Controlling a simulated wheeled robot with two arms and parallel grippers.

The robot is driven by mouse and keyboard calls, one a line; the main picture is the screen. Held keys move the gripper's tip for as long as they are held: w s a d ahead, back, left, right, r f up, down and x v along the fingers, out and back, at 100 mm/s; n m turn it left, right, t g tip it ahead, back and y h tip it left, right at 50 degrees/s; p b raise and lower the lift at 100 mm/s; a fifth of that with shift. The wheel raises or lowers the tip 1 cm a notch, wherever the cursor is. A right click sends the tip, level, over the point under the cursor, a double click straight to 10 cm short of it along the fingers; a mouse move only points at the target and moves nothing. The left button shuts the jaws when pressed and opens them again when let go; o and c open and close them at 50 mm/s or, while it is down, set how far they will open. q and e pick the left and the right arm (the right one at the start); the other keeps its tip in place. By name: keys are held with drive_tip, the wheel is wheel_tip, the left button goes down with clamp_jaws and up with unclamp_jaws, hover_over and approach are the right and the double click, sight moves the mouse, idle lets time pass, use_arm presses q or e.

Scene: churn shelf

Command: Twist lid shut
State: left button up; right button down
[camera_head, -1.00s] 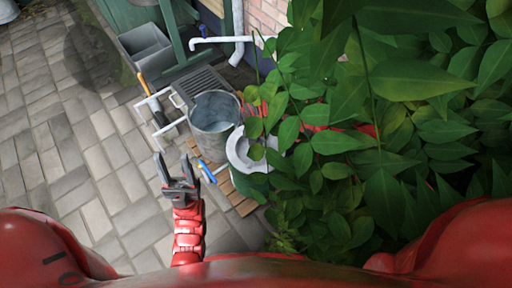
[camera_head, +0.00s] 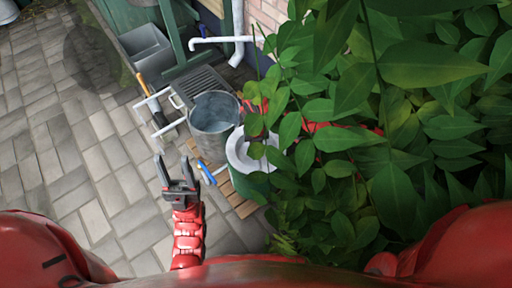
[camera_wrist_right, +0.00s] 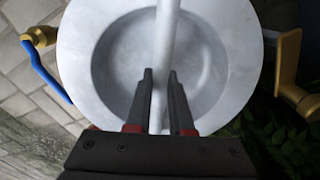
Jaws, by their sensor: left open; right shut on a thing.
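The lid (camera_wrist_right: 82,70) is a round, pale grey disc with a sunken middle and a straight bar (camera_wrist_right: 168,30) across it. My right gripper (camera_wrist_right: 160,76) has its two fingers on either side of the bar and is shut on it. In the head view the lid (camera_head: 238,146) sits on a green container (camera_head: 253,183), its right part hidden by leaves. My right gripper is largely hidden there by leaves. My left gripper (camera_head: 173,168) is open and empty, left of the container. I cannot tell how tightly the lid sits.
A metal bucket (camera_head: 213,128) stands beside the container. Dense leaves (camera_head: 400,150) crowd the right. Paving (camera_head: 70,130) at left is clear.

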drive_tip(key=c, duration=0.7)
unclamp_jaws()
wheel_tip(320, 180, up, 18)
drive_tip(key=p, duration=0.7)
drive_tip(key=shift+f, duration=0.25)
